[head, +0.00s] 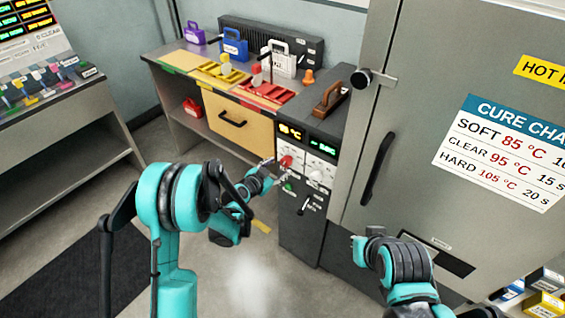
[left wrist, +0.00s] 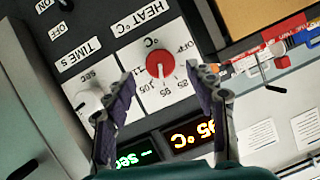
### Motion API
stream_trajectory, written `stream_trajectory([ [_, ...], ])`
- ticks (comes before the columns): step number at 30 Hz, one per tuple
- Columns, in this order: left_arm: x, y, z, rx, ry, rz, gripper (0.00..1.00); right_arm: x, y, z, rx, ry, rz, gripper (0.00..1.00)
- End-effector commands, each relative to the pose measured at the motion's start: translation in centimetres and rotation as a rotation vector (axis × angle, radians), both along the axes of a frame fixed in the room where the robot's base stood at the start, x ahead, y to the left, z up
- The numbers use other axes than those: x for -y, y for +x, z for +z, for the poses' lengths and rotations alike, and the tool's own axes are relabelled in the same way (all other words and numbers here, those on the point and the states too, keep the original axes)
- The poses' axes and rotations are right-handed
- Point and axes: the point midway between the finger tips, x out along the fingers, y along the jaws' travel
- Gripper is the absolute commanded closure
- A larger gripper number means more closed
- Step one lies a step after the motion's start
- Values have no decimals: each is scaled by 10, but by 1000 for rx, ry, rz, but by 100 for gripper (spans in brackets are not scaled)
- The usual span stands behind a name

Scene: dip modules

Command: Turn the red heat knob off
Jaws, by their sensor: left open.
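The red heat knob (head: 286,161) is on the front of the dark control panel, under the lit displays. In the left wrist view the red knob (left wrist: 160,63) sits on a white plate marked HEAT °C, with OFF and temperature marks around it. Its white pointer line points towards the display side, near the 95 mark. The temperature display (left wrist: 192,136) reads 95 °C. My left gripper (head: 271,170) is at the panel; in its wrist view the open fingers (left wrist: 159,82) appear on both sides of the knob, with no clear contact.
Beside the heat plate is a white time knob (left wrist: 88,102), close to one left finger. A black-handled switch (head: 305,205) is below on the panel. The grey cabinet door (head: 440,90) stands right of the panel. A bench with coloured trays (head: 268,91) is behind.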

Motion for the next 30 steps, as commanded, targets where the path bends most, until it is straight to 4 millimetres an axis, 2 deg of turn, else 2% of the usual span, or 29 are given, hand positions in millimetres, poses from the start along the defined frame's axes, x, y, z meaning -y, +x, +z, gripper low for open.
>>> stream_trajectory([
  [3, 10, 18, -11, 0, 0, 0, 44, 0, 0, -10, 0, 0, 0, 100],
  [9, 21, 38, -19, -1, 0, 1, 44, 0, 0, -17, 0, 0, 0, 100],
  [20, 24, 43, -19, -1, -1, 2, 44, 0, 0, -17, 0, 0, 0, 100],
  [24, 24, 43, -19, -1, -1, 2, 81, 0, 0, -17, 0, 0, 0, 100],
  [26, 24, 43, -19, -2, -1, 1, 94, 0, 0, -17, 0, 0, 0, 100],
  [30, 24, 43, -19, -2, -1, 1, 94, 0, 0, -17, 0, 0, 0, 100],
])
